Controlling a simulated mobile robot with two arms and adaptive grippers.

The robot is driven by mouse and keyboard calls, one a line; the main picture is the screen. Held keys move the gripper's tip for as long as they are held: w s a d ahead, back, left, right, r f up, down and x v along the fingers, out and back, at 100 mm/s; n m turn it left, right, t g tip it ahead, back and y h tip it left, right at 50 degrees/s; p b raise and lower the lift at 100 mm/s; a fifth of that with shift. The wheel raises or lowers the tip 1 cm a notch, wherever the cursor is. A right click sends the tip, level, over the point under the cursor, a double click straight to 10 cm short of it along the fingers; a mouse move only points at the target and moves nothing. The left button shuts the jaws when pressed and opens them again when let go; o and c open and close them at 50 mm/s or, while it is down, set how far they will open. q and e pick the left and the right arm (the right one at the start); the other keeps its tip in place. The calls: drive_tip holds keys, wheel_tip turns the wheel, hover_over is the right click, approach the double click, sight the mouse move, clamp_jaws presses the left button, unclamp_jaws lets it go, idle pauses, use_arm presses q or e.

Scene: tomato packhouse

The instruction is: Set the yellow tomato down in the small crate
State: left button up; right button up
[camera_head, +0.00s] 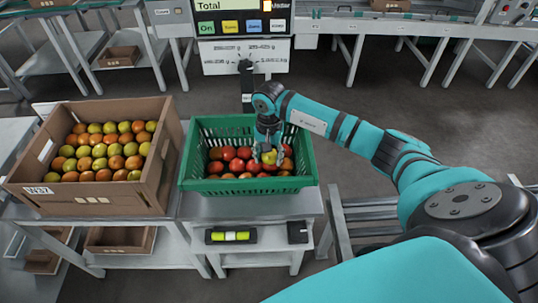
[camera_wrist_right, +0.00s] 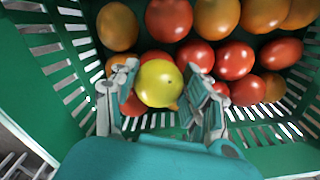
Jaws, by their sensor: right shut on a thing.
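The yellow tomato (camera_head: 268,157) is between the fingers of my right gripper (camera_wrist_right: 162,72), which is shut on it. In the right wrist view the tomato (camera_wrist_right: 158,86) looks round and shiny, with the fingers on its left and right sides. My right gripper reaches down inside the green slatted crate (camera_head: 248,187), the smaller of the two containers on the stands. Red and orange tomatoes (camera_wrist_right: 235,61) cover the crate's floor below and beyond the held one. Whether the yellow tomato touches them I cannot tell. My left gripper is not in view.
A larger cardboard box (camera_head: 152,176) of green, yellow and orange tomatoes stands left of the green crate. A scale display (camera_head: 241,22) with coloured buttons is behind the crate. A yellow-green item (camera_head: 230,236) lies on the front of the stand.

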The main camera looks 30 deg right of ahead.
drive_tip(key=shift+f, duration=0.15)
drive_tip(key=o, duration=0.9)
drive_tip(key=shift+c, duration=0.3)
drive_tip(key=shift+c, duration=1.4)
drive_tip(key=shift+r+p, duration=1.85)
drive_tip(key=shift+r, duration=1.65)
